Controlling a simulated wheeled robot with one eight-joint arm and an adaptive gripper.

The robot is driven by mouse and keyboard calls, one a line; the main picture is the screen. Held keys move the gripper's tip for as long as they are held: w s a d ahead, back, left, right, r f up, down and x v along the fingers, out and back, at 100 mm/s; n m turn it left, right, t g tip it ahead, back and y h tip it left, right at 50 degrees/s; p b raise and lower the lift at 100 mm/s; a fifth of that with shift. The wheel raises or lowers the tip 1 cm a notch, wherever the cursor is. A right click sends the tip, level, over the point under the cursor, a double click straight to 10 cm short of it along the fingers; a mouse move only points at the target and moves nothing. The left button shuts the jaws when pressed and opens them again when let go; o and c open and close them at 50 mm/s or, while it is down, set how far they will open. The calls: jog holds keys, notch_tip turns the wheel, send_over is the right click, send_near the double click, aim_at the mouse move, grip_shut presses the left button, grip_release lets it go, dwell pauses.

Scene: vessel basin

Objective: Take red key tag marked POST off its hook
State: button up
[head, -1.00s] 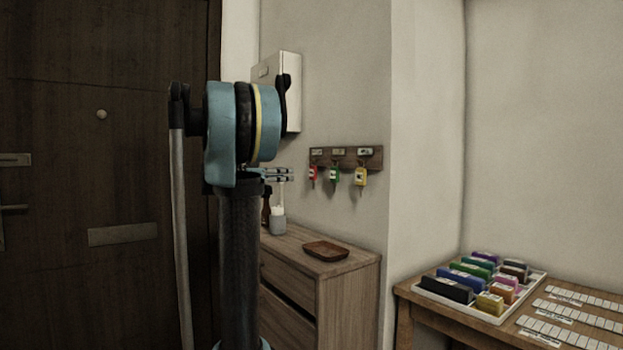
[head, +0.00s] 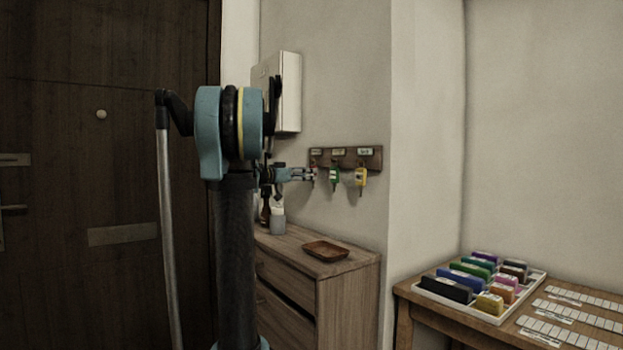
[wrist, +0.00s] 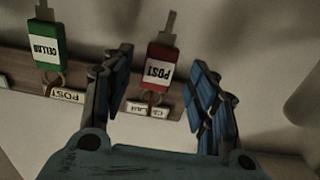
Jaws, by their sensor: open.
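The red key tag (wrist: 158,68), marked POST, hangs from its hook on the wooden key rack (head: 346,158). In the wrist view, which shows the rack upside down, the tag lies between the spread fingers of my gripper (wrist: 162,62). I see a gap on each side of the tag. In the head view my gripper (head: 303,174) is at the rack's left end and covers most of the red tag. A green tag (wrist: 47,45), marked CELLAR, hangs beside it, outside the fingers. A yellow tag (head: 361,177) hangs at the right end.
A wooden cabinet (head: 345,285) stands below the rack, with a brown tray (head: 326,251) and a bottle (head: 278,219) on top. A white wall box (head: 289,95) hangs left of the rack. A table with a tray of coloured blocks (head: 425,285) is at right.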

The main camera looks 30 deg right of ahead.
jog(key=d, duration=0.3)
jog(key=shift+w+d+f, duration=0.1)
jog(key=shift+w+d, duration=0.1)
jog(key=shift+d, duration=0.15)
jog(key=c, duration=1.1)
jog(key=shift+o, duration=0.2)
jog(key=shift+a, duration=0.15)
